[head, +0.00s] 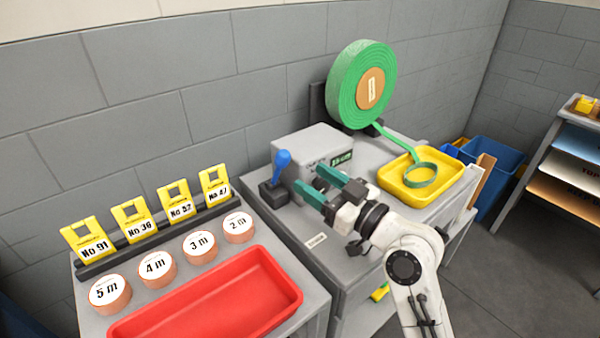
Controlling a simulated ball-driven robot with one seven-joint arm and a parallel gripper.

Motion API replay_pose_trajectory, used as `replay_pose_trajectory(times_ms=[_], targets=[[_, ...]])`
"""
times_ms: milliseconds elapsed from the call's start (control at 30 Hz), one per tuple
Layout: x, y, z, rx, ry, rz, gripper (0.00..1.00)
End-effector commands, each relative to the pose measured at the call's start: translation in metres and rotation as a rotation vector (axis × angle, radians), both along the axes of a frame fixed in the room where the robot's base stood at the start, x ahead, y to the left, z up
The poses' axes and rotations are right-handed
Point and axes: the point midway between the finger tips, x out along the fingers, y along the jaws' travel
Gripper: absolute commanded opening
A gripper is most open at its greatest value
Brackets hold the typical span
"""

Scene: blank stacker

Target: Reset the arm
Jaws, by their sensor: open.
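My gripper (315,184) is open, with its two green fingers apart and nothing between them. It hangs over the grey bench, in front of the grey machine box (312,145) and just right of the blue-knobbed lever (282,160). From this angle I cannot tell whether a finger touches the lever or the box. My white arm reaches in from the lower right, bent at a joint, and hides part of the bench top.
A green tape roll (345,85) stands behind; its tape runs into a yellow tray (452,182). Left are a red tray (215,300), labelled discs (157,266) and yellow number cards (134,222). A blue bin (497,165) and shelf (565,165) stand right.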

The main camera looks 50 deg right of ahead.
Motion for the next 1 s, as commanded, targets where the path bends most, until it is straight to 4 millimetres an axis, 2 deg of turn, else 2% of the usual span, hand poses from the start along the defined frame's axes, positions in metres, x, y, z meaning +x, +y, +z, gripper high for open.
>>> replay_pose_trajectory(times_ms=[100,233,1000], targets=[[-0.0108,0.0016,-0.0015,-0.001,0.001,0.0,0.57],[-0.0151,0.0023,-0.0011,-0.001,0.0,0.001,0.57],[-0.015,0.0021,-0.0011,-0.001,0.0,0.001,0.57]])
